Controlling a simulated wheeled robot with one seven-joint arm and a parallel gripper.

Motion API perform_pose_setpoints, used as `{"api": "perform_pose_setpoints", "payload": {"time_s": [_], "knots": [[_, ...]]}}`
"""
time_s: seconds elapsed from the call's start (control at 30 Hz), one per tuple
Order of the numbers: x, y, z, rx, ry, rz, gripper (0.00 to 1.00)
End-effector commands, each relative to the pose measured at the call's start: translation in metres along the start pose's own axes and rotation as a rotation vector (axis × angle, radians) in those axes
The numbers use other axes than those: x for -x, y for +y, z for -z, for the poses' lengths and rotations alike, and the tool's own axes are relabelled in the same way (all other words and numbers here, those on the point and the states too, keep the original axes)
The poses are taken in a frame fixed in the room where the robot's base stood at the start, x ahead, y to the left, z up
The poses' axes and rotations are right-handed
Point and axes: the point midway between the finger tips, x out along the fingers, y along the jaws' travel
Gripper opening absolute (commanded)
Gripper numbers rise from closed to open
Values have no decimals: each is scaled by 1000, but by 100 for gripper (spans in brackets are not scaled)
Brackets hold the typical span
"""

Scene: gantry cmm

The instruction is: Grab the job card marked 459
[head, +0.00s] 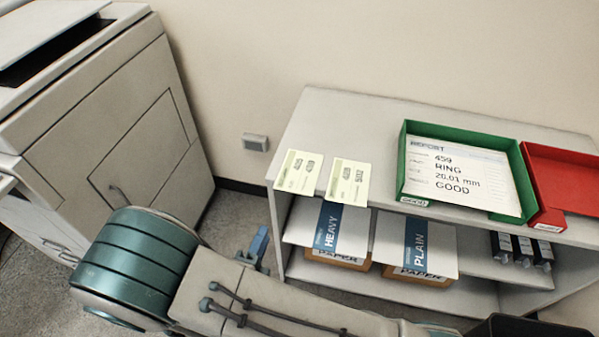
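Two pale yellow-green cards lie side by side at the front left of the shelf unit's top. The left card (299,173) carries small turned print that I cannot read surely; one number may end in 59. The right card (348,182) carries different print, also hard to read. A white report sheet (460,177) in the green tray reads 459, RING, 26.01 mm, GOOD. My arm crosses the bottom of the head view, in front of the shelf unit and below the cards. My gripper's fingers do not show.
The green tray (402,178) and a red tray (562,170) stand on the right of the shelf unit (345,113). HEAVY (328,232) and PLAIN (417,246) paper packs and dark boxes (523,249) sit below. A large printer-like machine (110,110) stands left.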

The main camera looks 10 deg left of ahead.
Motion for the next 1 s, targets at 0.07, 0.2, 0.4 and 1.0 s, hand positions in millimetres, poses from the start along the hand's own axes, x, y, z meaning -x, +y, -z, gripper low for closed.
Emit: {"api": "perform_pose_setpoints", "payload": {"time_s": [0.07,0.2,0.4,1.0], "knots": [[-10,0,0,7,-3,4,28],[-39,-1,0,6,0,3,28],[-72,-1,0,4,0,2,28],[-133,-4,2,2,0,1,28]]}}
